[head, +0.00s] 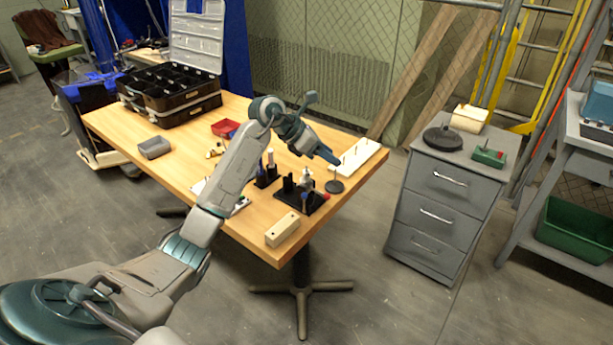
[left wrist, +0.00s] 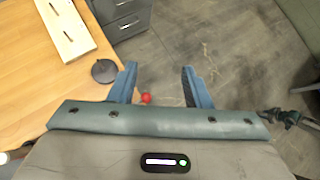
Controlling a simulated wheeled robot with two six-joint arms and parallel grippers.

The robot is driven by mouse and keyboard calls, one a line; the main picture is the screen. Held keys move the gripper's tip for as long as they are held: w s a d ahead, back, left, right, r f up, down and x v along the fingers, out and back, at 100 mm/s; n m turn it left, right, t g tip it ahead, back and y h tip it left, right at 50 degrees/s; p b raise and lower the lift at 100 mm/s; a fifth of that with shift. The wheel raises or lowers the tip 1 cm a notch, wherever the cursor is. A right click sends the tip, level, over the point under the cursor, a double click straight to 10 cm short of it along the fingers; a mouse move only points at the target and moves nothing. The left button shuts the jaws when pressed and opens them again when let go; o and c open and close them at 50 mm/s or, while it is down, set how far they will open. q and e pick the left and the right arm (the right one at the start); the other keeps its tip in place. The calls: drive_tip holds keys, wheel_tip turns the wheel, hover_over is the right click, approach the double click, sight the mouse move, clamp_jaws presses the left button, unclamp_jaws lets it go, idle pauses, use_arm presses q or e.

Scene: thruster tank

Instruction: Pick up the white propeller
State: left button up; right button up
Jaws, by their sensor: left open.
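My left gripper (head: 333,160) reaches over the right part of the wooden table in the head view, above the black stands and beside the white board. In the left wrist view its two blue fingers (left wrist: 158,72) are apart with nothing held between them. A small white piece (head: 307,174) on a black stand, just below and left of the fingers, may be the white propeller; it is too small to be sure. No white propeller shows clearly in the left wrist view. A dark shape at that view's right edge (left wrist: 284,116) looks like my right gripper; its jaws cannot be made out.
The table (head: 180,133) holds a white pegged board (head: 361,153), a round dark base (head: 334,187), black stands (head: 311,205), a wooden block (head: 283,229), a grey bin (head: 154,148), a red bin (head: 226,128) and an open black case (head: 168,88). A drawer cabinet (head: 438,210) stands at right.

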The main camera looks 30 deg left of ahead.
use_arm(q)
drive_tip(key=s+a+r+g+y, duration=0.2)
drive_tip(key=a+g+y, duration=0.15)
drive_tip(key=a, duration=0.65)
hover_over(305, 170)
drive_tip(key=s+a, duration=0.1)
drive_tip(key=s, duration=0.1)
wheel_tip(305, 170, down, 5)
drive_tip(key=shift+n+y, duration=0.35)
drive_tip(key=shift+n, duration=0.05)
drive_tip(key=shift+p+x, duration=1.3)
drive_tip(key=shift+x, duration=1.2)
drive_tip(key=shift+f, duration=0.3)
drive_tip(key=shift+t, duration=0.25)
use_arm(e)
drive_tip(key=s+f, duration=0.2)
drive_tip(key=s, duration=0.4)
drive_tip(key=shift+s+d, duration=0.25)
drive_tip(key=shift+s, duration=0.05)
use_arm(q)
drive_tip(key=shift+c, duration=0.2)
use_arm(e)
drive_tip(key=shift+f, duration=0.1)
use_arm(q)
clamp_jaws()
